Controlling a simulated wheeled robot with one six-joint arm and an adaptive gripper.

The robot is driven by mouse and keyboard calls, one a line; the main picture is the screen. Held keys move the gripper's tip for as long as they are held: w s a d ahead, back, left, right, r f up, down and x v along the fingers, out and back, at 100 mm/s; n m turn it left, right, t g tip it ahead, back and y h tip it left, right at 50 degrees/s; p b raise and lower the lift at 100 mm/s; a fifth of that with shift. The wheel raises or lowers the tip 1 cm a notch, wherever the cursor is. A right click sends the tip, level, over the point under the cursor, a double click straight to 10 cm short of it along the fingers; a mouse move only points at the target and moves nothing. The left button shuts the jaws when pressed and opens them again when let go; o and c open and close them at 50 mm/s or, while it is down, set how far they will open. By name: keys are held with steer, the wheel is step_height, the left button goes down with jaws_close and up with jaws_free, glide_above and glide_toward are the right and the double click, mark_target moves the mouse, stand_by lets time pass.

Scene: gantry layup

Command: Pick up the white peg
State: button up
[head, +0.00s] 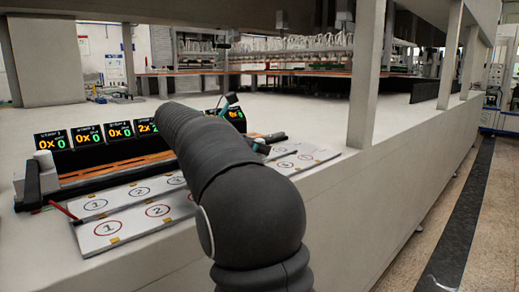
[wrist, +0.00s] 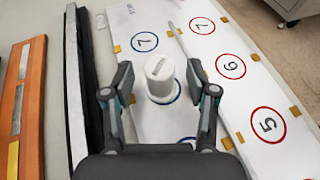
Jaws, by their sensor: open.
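The white peg (wrist: 160,78) stands upright on a white board (wrist: 160,122) with numbered circles in the wrist view. It covers part of a blue circle. My gripper (wrist: 159,92) is open, with one finger on each side of the peg and a visible gap on both sides. Whether the fingers are at the peg's height is hard to tell.
A second board (wrist: 237,85) with red circles lies to the right in the wrist view. A dark rail (wrist: 92,80) and an orange strip (wrist: 24,100) run along the left. In the head view, several lit counter displays (head: 88,136) stand behind the boards.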

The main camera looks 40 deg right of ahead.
steer(key=shift+s+d+f, duration=0.1)
steer(key=shift+d+f, duration=0.05)
steer(key=shift+d, duration=0.25)
jaws_close()
